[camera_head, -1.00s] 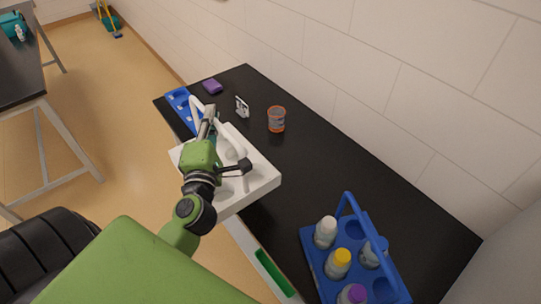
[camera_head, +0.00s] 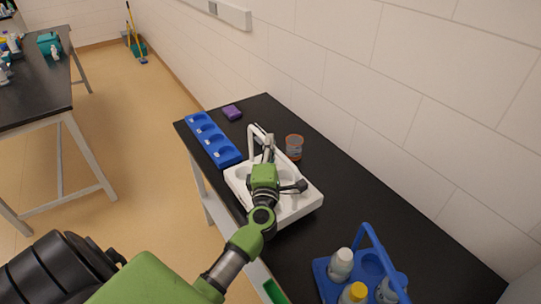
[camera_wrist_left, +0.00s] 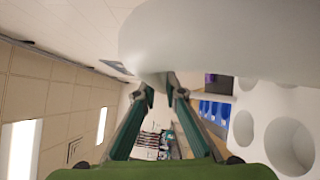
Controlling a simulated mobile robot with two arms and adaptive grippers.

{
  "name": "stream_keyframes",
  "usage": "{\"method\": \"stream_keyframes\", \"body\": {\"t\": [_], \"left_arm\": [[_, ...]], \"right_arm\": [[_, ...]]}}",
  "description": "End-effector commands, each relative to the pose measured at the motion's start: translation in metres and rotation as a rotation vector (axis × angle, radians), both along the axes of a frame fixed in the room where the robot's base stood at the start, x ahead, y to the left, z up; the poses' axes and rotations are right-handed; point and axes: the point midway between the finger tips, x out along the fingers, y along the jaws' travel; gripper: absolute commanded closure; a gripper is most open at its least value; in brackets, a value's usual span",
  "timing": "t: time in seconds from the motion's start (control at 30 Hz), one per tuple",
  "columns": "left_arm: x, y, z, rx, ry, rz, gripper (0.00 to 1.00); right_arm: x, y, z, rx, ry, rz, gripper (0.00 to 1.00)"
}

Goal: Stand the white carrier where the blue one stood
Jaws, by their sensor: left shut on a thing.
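The white carrier (camera_head: 300,207) is a white tray with round wells and an arched handle. It is near the middle of the dark bench, close to the front edge; I cannot tell whether it rests or hangs just above the top. My left gripper (camera_head: 268,152) is shut on its handle, and the arm hides part of the wells. The left wrist view shows the fingers (camera_wrist_left: 165,84) against the white handle (camera_wrist_left: 205,42), with empty wells beside it. The blue carrier (camera_head: 374,245) stands at the near right end with several capped bottles. My right gripper is not in view.
A blue tray (camera_head: 213,138) with wells lies along the front edge, just beyond the white carrier. An orange-rimmed jar (camera_head: 294,147) stands behind the carrier, and a purple block (camera_head: 232,112) lies at the far end. The bench (camera_head: 365,195) is clear between the two carriers.

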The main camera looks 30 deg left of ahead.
Motion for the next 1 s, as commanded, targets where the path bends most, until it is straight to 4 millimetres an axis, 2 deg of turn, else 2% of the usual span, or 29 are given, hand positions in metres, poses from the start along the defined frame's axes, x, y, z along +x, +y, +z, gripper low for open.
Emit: {"method": "stream_keyframes", "body": {"t": [0.1, 0.2, 0.63, 0.7, 0.73, 1.0], "left_arm": [[0.003, 0.000, -0.020, 0.002, 0.002, 0.000, 1.00], [0.003, 0.000, -0.031, 0.003, 0.001, -0.001, 1.00], [0.003, 0.000, -0.037, 0.001, -0.002, 0.000, 1.00], [0.002, 0.000, -0.037, 0.000, 0.000, 0.000, 0.77], [0.002, 0.000, -0.037, 0.000, 0.000, 0.000, 0.73], [0.002, 0.000, -0.037, 0.000, 0.000, 0.000, 0.73]], "right_arm": [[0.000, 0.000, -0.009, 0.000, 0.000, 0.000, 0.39], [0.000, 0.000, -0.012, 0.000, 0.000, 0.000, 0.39], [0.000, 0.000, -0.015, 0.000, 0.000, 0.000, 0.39], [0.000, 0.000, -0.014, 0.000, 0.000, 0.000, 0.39], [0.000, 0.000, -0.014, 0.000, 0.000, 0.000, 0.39], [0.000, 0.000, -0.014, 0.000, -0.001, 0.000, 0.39]]}}
